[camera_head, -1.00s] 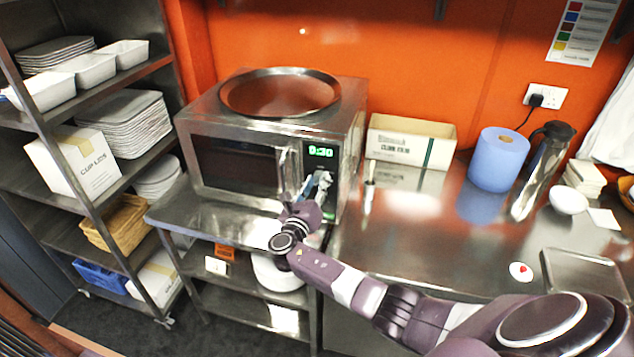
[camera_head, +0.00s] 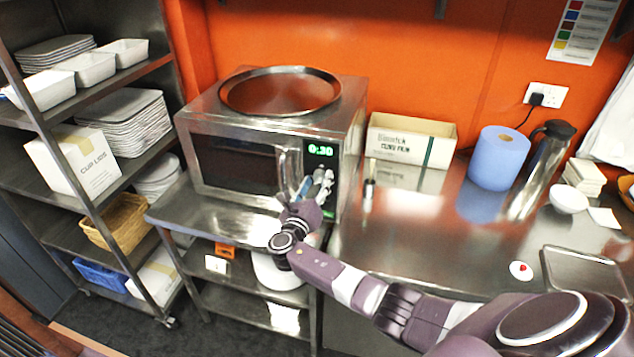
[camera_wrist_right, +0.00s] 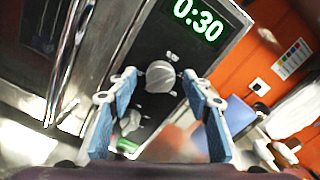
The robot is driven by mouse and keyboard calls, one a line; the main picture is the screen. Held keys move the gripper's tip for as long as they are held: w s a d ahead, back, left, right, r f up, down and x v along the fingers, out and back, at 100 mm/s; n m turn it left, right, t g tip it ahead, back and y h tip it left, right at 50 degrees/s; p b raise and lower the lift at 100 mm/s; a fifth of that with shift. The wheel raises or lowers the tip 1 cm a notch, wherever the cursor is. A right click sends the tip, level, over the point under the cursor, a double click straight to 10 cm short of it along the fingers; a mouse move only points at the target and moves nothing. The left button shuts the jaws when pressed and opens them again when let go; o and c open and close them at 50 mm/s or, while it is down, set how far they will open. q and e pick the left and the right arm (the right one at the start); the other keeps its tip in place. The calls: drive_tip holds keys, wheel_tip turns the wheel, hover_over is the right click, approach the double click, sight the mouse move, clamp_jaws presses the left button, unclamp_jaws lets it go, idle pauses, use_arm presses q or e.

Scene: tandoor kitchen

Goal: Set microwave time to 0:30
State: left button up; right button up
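The microwave (camera_head: 235,125) stands on the steel counter at the back. Its green display (camera_head: 321,150) reads 0:30, and the display also shows large in the right wrist view (camera_wrist_right: 200,18). Below the display, the wrist view shows a round pale knob (camera_wrist_right: 160,76) and a second knob (camera_wrist_right: 130,122) lower on the panel. My right gripper (camera_head: 318,182) is in front of the control panel. In the wrist view its two blue-padded fingers (camera_wrist_right: 162,98) are spread apart with nothing between them, the upper knob showing just beyond the tips. My left gripper is not in view.
A large round steel pan (camera_head: 280,112) sits on top of the microwave. A vertical door handle (camera_head: 283,172) is just left of the panel. To the right are a cardboard box (camera_head: 400,150), a blue paper roll (camera_head: 497,158) and a steel flask (camera_head: 540,170). A shelf rack (camera_head: 60,213) is at left.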

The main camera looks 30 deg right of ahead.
drive_tip(key=v, duration=1.2)
idle(0.3)
drive_tip(key=s+f+m+g+y+b, duration=0.2)
drive_tip(key=s+f, duration=0.2)
drive_tip(key=f, duration=0.7)
drive_tip(key=s+f+m+g+y+b, duration=0.1)
drive_tip(key=s+f+m+y+b, duration=0.15)
drive_tip(key=f, duration=0.85)
drive_tip(key=s+f+m+g+y+b, duration=0.15)
drive_tip(key=s+f, duration=0.25)
drive_tip(key=f, duration=0.8)
drive_tip(key=s+a+f+m+g+y+b, duration=0.2)
drive_tip(key=s+f+m, duration=0.2)
drive_tip(key=s+f, duration=0.45)
drive_tip(key=s+a+f+m+g+y+b, duration=0.1)
drive_tip(key=s+a+f+m+g+y, duration=0.2)
drive_tip(key=s+f, duration=0.6)
drive_tip(key=s+a+f+m+y+b, duration=0.1)
drive_tip(key=s+f+m, duration=0.4)
drive_tip(key=s, duration=0.3)
drive_tip(key=s+a+f+m+y+b, duration=0.1)
drive_tip(key=s+a+f+m+b, duration=0.1)
drive_tip(key=s+f+m, duration=0.3)
drive_tip(key=s+a+f+m+g+b, duration=0.1)
drive_tip(key=s+f+m, duration=0.4)
drive_tip(key=s, duration=0.7)
drive_tip(key=shift+a+f+m+y+b, duration=0.25)
drive_tip(key=shift+a+m+y+b, duration=0.25)
drive_tip(key=shift+m+b, duration=0.35)
